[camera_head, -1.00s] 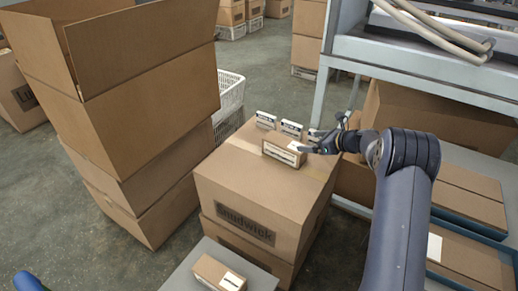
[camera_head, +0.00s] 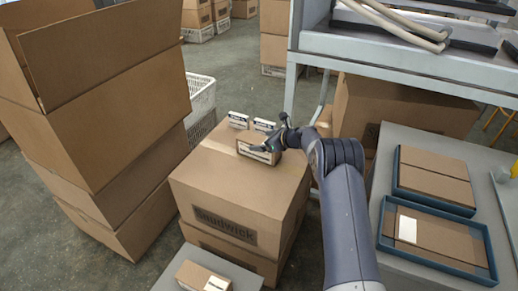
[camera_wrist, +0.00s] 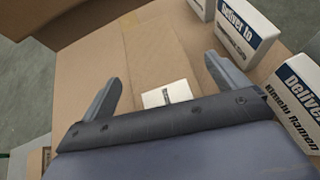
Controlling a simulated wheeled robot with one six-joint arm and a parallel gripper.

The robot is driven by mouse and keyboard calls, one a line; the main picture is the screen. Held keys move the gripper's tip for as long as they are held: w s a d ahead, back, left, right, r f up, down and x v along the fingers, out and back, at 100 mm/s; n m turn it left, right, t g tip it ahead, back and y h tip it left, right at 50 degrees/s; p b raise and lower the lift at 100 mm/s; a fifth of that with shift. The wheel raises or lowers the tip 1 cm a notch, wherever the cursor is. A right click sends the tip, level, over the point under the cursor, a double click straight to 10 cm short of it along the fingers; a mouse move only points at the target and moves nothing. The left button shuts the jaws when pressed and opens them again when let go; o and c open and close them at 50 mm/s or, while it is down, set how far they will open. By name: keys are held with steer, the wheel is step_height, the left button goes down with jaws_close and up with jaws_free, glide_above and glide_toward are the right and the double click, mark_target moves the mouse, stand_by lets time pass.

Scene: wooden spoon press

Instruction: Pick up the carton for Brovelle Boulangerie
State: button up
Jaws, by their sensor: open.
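A small brown carton (camera_head: 258,152) with a dark-printed front label sits on top of a large brown box (camera_head: 235,195). My gripper (camera_head: 277,143) is at the carton's right end, and its fingers partly hide the carton. In the wrist view my gripper (camera_wrist: 166,86) is open, its two fingers spread over brown cardboard with a white label (camera_wrist: 166,95) between them. I cannot tell whether the fingers touch the carton. I cannot read the name Brovelle Boulangerie anywhere.
Another small carton (camera_head: 203,276) with a white label lies on a grey surface at the front. Tall open boxes (camera_head: 110,100) stand at the left. A grey metal shelf (camera_head: 400,62) rises behind my arm. A grey table (camera_head: 385,150) at the right holds flat cartons in blue trays (camera_head: 480,273).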

steer(key=shift+c, duration=0.5)
steer(key=shift+r, duration=0.1)
steer(key=c, duration=1.4)
